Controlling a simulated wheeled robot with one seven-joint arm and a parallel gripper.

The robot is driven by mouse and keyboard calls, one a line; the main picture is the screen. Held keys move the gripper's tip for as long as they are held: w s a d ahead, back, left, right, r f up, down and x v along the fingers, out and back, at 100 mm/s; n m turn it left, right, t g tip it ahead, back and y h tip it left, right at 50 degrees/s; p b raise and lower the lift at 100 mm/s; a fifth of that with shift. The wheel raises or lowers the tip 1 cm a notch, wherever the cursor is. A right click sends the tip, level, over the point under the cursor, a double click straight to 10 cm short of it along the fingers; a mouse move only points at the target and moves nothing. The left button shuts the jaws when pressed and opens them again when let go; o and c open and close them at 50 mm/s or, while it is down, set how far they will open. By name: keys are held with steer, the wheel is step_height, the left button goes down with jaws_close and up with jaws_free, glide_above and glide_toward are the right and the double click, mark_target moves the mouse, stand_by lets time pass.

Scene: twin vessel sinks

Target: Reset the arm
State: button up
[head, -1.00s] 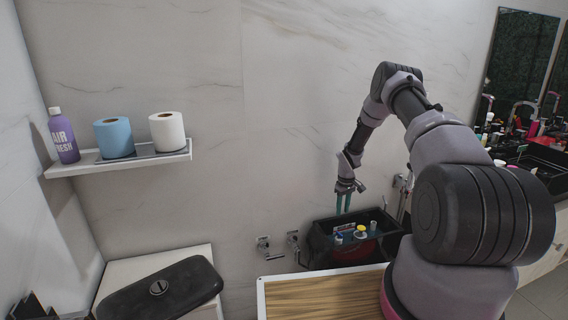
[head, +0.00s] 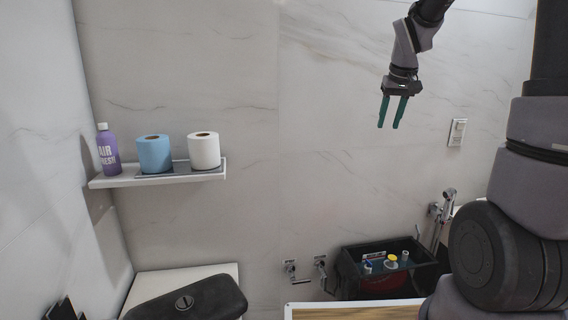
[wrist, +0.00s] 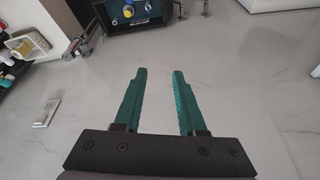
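My gripper (head: 392,112) is raised in front of the marble wall, to the right of and higher than the wall shelf. Its two teal fingers point down and stand apart, with nothing between them.
A wall shelf (head: 98,183) holds a purple bottle (head: 108,150), a blue roll (head: 154,155) and a white roll (head: 203,151). A black bin (head: 432,278) with small items stands below my gripper. The wall's middle is clear.

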steer(key=s+a+r+m+t, duration=0.1)
steer(key=s+r, duration=0.1)
steer(key=s, duration=0.5)
steer(key=s+a+r+m+t+y, duration=0.1)
steer(key=s+a+r, duration=0.1)
steer(key=s, duration=0.6)
steer(key=s+a+r+m+t+y, duration=0.1)
steer(key=s+r, duration=0.2)
steer(key=s, duration=0.5)
steer(key=shift+s+a, duration=0.25)
steer(key=shift+a, duration=0.15)
steer(key=shift+w+r, duration=0.1)
